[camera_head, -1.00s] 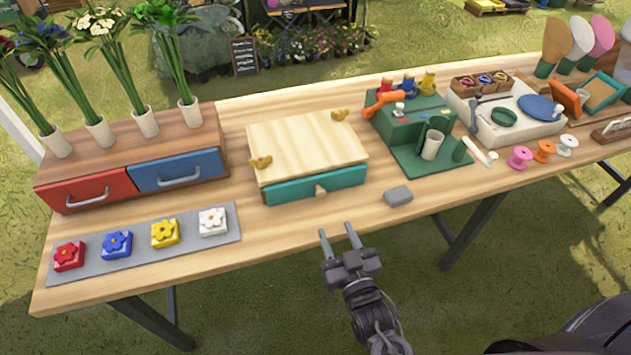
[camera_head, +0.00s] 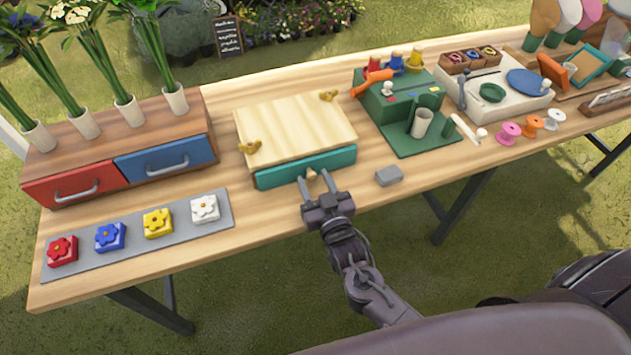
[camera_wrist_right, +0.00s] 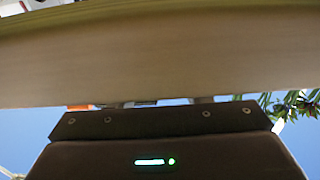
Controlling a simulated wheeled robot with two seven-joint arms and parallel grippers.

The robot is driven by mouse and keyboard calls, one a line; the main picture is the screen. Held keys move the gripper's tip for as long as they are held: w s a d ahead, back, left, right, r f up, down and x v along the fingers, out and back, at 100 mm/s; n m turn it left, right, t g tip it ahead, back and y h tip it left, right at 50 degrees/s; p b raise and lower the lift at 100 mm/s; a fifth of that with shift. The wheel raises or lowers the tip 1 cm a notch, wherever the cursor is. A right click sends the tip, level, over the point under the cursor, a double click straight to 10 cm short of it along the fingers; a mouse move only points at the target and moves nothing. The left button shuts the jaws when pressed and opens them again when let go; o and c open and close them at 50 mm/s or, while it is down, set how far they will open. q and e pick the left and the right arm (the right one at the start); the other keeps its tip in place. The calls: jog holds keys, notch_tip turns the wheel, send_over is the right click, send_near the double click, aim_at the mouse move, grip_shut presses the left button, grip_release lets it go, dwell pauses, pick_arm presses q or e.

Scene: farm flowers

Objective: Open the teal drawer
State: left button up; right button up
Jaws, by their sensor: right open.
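The teal drawer (camera_head: 277,174) is the front of a low wooden box (camera_head: 296,125) with a light wood top. Its small wooden knob (camera_head: 311,173) sits between the fingertips of my right gripper (camera_head: 317,178) in the head view, partly hidden by them. The right gripper is open. I cannot tell whether a finger touches the knob. The drawer looks shut. The right wrist view shows mostly a pale wooden surface close above the gripper body (camera_wrist_right: 160,125); the fingers and knob are not clear there. My left gripper is not in view.
A grey block (camera_head: 389,175) lies just right of the right gripper. A wooden unit with a red drawer (camera_head: 75,186) and a blue drawer (camera_head: 165,160) stands to the left. A grey strip with flower tiles (camera_head: 180,230) lies before it. A green stand (camera_head: 400,115) is right.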

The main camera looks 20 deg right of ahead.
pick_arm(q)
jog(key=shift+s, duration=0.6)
pick_arm(e)
grip_shut()
jog(key=shift+s, duration=0.1)
